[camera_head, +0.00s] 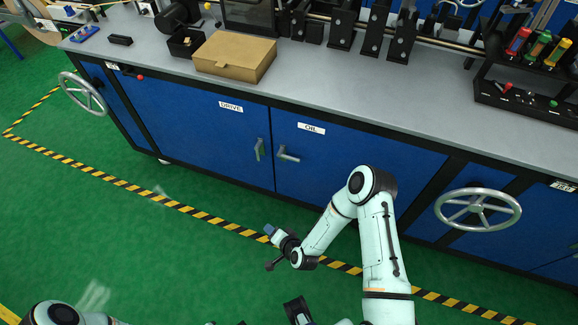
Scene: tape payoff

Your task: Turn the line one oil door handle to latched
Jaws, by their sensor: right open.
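The oil door (340,165) is a blue cabinet panel with a white OIL label (311,128). Its grey lever handle (289,154) is near the door's left edge and points sideways to the right, tilted slightly down. The door looks closed. My right gripper (269,249) is open and empty over the green floor, in front of the cabinet and below the handle in the picture, apart from it. My left arm shows only in part at the bottom left; its gripper is not clearly seen.
The drive door (205,122) beside it has a similar handle (260,149) standing upright. Handwheels stick out at left (83,94) and right (478,209). A cardboard box (235,56) sits on the grey bench top (345,78). Floor before the doors is clear, with striped tape (180,207).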

